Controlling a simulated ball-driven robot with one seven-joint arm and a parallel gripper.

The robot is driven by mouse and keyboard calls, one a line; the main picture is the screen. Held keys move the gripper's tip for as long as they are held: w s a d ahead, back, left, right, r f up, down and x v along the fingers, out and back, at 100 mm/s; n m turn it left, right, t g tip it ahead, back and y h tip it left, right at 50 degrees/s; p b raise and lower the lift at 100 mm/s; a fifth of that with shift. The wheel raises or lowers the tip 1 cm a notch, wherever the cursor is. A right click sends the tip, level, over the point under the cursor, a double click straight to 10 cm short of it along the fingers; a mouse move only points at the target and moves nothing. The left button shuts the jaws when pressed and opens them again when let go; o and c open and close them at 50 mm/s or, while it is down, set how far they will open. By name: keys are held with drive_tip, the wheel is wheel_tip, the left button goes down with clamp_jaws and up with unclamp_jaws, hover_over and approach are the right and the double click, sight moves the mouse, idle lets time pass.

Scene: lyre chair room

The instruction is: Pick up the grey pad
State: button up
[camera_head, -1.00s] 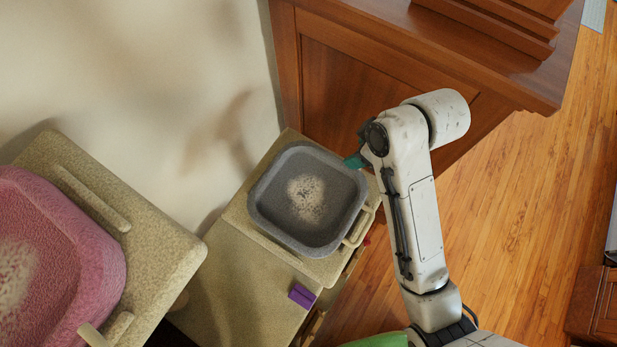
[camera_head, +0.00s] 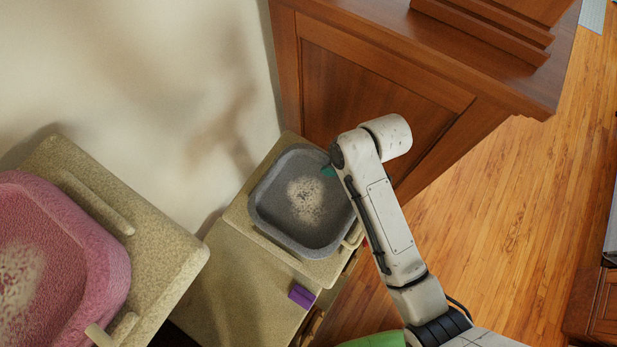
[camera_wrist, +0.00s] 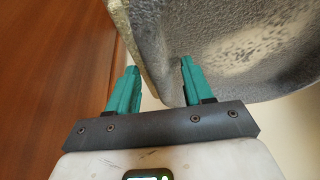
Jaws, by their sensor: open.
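The grey pad (camera_head: 285,225) is a square, raised-rim cushion with a pale speckled middle. It lies on a beige seat (camera_head: 236,218) in the head view. In the wrist view the pad (camera_wrist: 215,70) fills the upper right, with its rim close to the fingers. My gripper (camera_wrist: 159,67) is open, with two teal fingers apart and nothing held between them. In the head view a teal part of my gripper (camera_head: 328,171) shows over the pad's upper right edge; the rest is hidden behind my arm. I cannot tell if a finger touches the pad.
A pink pad (camera_head: 100,265) lies on another beige seat (camera_head: 165,255) at the left. A wooden cabinet (camera_head: 370,80) stands close behind my arm. A purple block (camera_head: 301,295) is below the grey pad. A pale wall (camera_head: 150,70) is at upper left; wooden floor (camera_head: 490,210) is open at right.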

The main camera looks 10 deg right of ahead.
drive_tip(key=shift+f, duration=0.15)
clamp_jaws()
idle(0.4)
